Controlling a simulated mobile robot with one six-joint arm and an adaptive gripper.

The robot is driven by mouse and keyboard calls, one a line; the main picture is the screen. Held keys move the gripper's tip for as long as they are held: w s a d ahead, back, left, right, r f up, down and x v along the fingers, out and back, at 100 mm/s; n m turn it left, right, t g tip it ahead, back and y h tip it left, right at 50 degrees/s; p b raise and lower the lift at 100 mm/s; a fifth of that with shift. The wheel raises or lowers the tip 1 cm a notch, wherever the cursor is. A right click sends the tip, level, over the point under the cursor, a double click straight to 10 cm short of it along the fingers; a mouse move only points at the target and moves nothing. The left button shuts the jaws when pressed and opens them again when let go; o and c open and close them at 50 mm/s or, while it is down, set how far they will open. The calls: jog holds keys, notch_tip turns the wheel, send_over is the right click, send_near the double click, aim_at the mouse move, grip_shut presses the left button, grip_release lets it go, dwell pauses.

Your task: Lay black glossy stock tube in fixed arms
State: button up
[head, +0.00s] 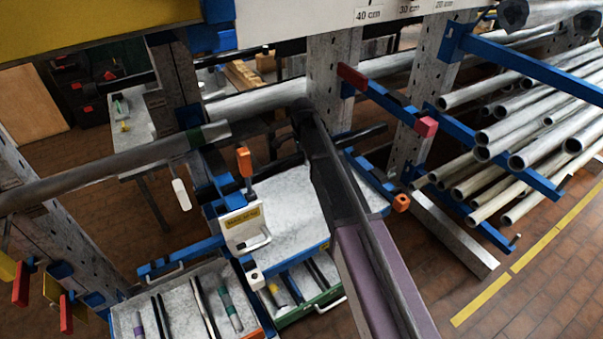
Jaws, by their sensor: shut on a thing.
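My gripper (304,114) is at the far end of my dark arm, near the middle of the view. Its fingers are too dark to make out apart. A black glossy stock tube (364,137) shows on the right of my arm, running crosswise behind it. My arm hides its middle and the grip point. The fixed arms are blue; an upper one (390,103) has red ends and a lower one (372,176) has an orange tip. The tube's right part is above the lower arm; I cannot tell whether they touch.
A thick grey tube with a green band (110,165) spans the left. Several pale tubes (520,130) fill the rack at right. Trays (180,315) with short tube pieces are below left. Concrete uprights (335,80) stand close by. Open tiled floor (540,290) is lower right.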

jog(key=shift+f+b, duration=1.45)
jog(key=shift+f, duration=0.55)
jog(key=shift+a+f, duration=0.1)
jog(key=shift+f+b, duration=4.6)
jog(key=shift+b, duration=0.15)
jog(key=o, duration=1.3)
jog(key=shift+r, duration=0.15)
notch_tip(320, 180, up, 9)
jog(key=p, duration=0.9)
jog(key=shift+r+p, duration=0.15)
jog(key=shift+p, duration=0.15)
